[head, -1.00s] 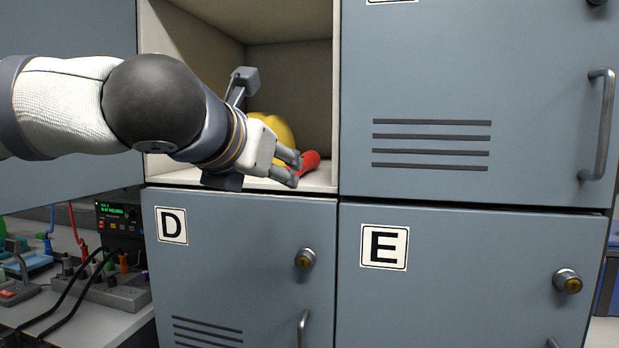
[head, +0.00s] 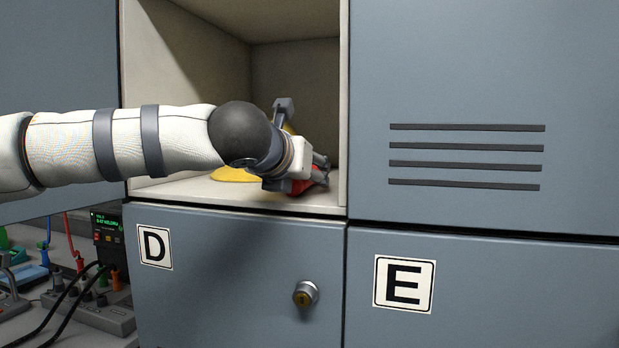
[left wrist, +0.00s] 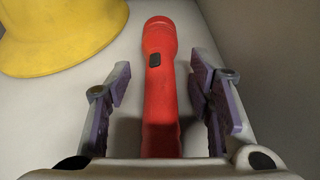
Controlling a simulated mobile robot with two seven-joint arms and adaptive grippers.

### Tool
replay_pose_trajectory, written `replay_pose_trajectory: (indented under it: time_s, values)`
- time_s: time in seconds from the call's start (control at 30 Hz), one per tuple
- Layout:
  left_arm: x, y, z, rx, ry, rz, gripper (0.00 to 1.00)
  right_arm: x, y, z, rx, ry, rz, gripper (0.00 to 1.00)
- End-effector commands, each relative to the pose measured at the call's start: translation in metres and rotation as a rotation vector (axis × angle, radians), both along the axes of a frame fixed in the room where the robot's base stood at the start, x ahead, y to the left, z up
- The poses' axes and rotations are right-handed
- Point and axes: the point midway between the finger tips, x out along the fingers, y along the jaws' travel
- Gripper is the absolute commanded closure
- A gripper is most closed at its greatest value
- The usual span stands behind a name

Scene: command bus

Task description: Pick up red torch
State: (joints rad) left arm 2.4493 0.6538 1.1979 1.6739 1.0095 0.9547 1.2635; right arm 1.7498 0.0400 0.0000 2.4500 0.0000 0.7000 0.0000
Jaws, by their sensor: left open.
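The red torch (left wrist: 160,90) lies on the floor of the open locker compartment. In the left wrist view it points away from me, with its head at the top and a dark switch on its body. My left gripper (left wrist: 162,95) is open, with one finger on each side of the torch and a gap on both sides. In the head view the left gripper (head: 318,172) is inside the compartment near its right wall, and only a bit of the torch (head: 298,187) shows beneath it. My right gripper is not in view.
A yellow hard hat (left wrist: 60,32) sits to the left of the torch, also seen behind my arm. The compartment's right wall (head: 343,110) is close to the gripper. Closed locker doors D (head: 230,270) and E (head: 480,290) are below. Bench equipment (head: 105,235) stands at lower left.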

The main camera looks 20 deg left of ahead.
Motion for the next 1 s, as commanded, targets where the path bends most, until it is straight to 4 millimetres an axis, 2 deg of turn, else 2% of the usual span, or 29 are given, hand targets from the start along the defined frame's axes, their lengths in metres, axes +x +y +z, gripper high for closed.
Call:
replay_pose_trajectory:
  time_s: [0.2,0.4,0.77,0.87,0.93,1.0]
  values:
    - [0.001,0.000,0.000,0.001,-0.001,-0.001,0.54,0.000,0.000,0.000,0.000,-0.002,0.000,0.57]
    - [0.000,0.000,0.000,0.001,-0.001,-0.001,0.99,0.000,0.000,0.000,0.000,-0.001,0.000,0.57]
    - [0.000,0.000,0.005,0.001,-0.002,-0.001,1.00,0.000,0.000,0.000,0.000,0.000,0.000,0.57]
    - [0.001,0.000,0.017,0.000,-0.004,0.001,1.00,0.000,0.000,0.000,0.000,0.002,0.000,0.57]
    - [0.000,0.000,0.033,-0.001,-0.006,0.000,1.00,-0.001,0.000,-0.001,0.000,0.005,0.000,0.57]
    - [-0.013,0.007,0.051,-0.003,-0.009,0.000,1.00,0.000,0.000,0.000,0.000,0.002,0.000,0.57]
